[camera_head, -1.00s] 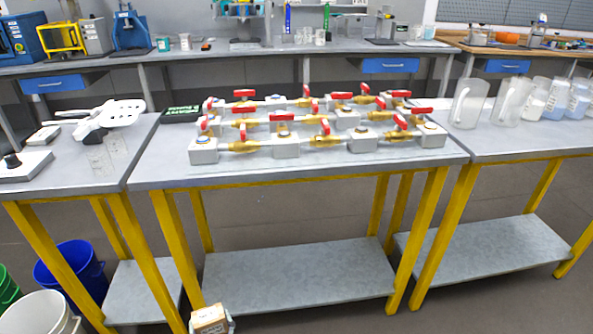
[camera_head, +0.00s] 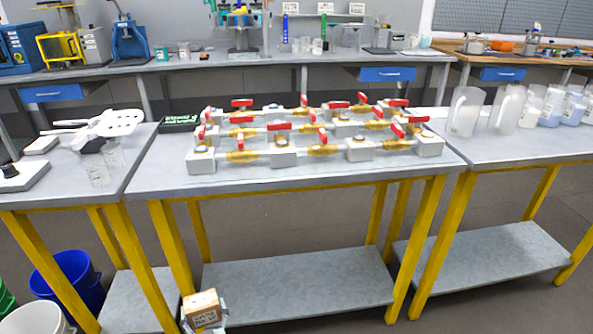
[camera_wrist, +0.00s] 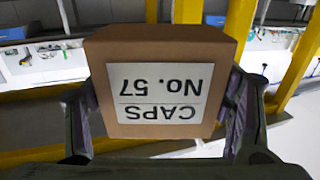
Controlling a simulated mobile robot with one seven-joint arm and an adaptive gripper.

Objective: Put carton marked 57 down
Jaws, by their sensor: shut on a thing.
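The carton marked 57 (camera_wrist: 160,45) is a brown box with a white label reading "CAPS No. 57", upside down in the wrist view. My gripper (camera_wrist: 165,115) is shut on it, one finger on each side. In the head view the carton (camera_head: 202,309) shows at the bottom edge, in front of the middle table's left front leg and well below the tabletop. Only the top of my gripper (camera_head: 204,322) shows there around the carton. The carton's underside is hidden.
The middle table (camera_head: 320,178) carries rows of brass valves with red handles (camera_head: 320,149). Its lower shelf (camera_head: 300,288) is bare. The right table (camera_head: 500,150) holds several clear jugs.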

